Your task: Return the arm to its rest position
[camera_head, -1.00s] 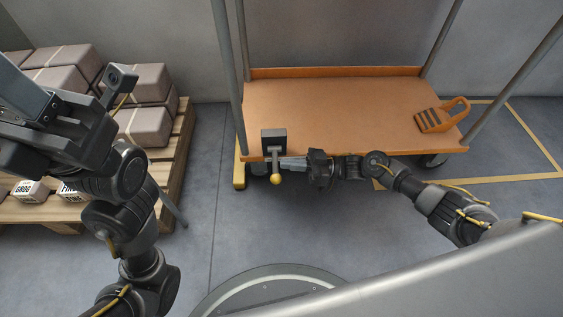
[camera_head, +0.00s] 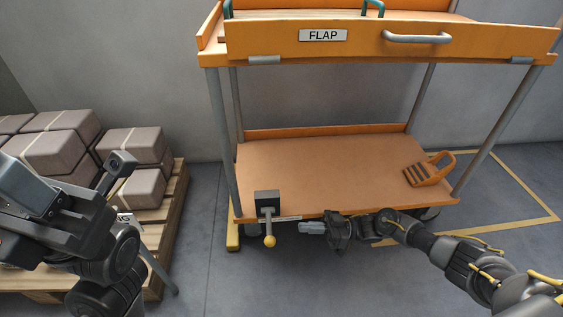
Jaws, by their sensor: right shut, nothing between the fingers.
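My right gripper (camera_head: 304,228) is shut and empty in the head view, just below the front edge of the cart's lower shelf (camera_head: 330,165). Its fingertips point left toward the lever with a yellow knob (camera_head: 269,241), with a small gap between them. The lever hangs down from a dark block (camera_head: 267,203) on the shelf's front edge. My right arm reaches in from the lower right. My left arm (camera_head: 100,255) is folded at the left; I cannot make out its fingertips.
The cart's upper tray has an orange front labelled FLAP (camera_head: 323,35) and a grey handle (camera_head: 417,38). An orange slotted object with a handle (camera_head: 429,171) lies on the lower shelf. Wrapped bricks (camera_head: 55,152) sit on a wooden pallet (camera_head: 170,228) at left. Floor before the cart is clear.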

